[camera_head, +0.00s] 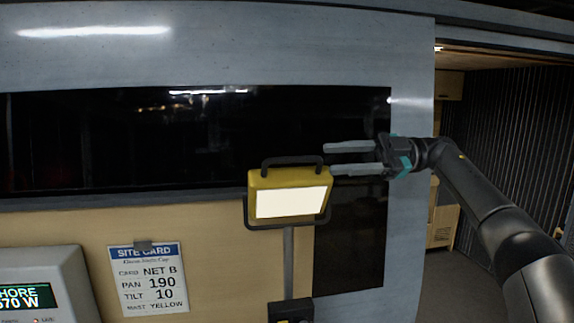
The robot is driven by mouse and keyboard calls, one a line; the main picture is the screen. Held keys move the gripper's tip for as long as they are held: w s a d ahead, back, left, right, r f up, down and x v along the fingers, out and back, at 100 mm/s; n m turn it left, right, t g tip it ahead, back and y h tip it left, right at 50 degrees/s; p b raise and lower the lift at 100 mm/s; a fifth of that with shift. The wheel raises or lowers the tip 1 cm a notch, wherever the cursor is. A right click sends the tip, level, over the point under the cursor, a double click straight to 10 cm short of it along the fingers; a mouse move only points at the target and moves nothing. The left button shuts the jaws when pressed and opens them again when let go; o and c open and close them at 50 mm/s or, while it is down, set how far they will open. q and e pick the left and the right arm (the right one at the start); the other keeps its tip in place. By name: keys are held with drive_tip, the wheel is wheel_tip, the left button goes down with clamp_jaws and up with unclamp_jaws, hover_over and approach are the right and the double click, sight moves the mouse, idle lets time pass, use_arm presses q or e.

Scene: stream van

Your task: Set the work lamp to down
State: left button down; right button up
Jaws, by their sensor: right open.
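The work lamp (291,200) is a yellow box with a lit, pale front panel. It has a dark handle (291,161) on top, a dark bracket around its lower part, and stands on a grey post. Its lit face points toward me. My right gripper (328,159) comes in from the right, with its two grey fingers pointing left. The fingers are apart with nothing seen between them. The lower fingertip is close to the lamp's upper right corner; I cannot tell whether it touches. My left gripper is not in view.
A dark window (130,140) spans the wall behind the lamp. A site card (148,279) hangs on the tan panel at lower left. A doorway (505,120) opens on the right, behind my right arm.

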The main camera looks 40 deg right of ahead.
sight(274, 161)
drive_tip(key=p+x, duration=0.2)
drive_tip(key=x, duration=0.8)
clamp_jaws()
idle(1.3)
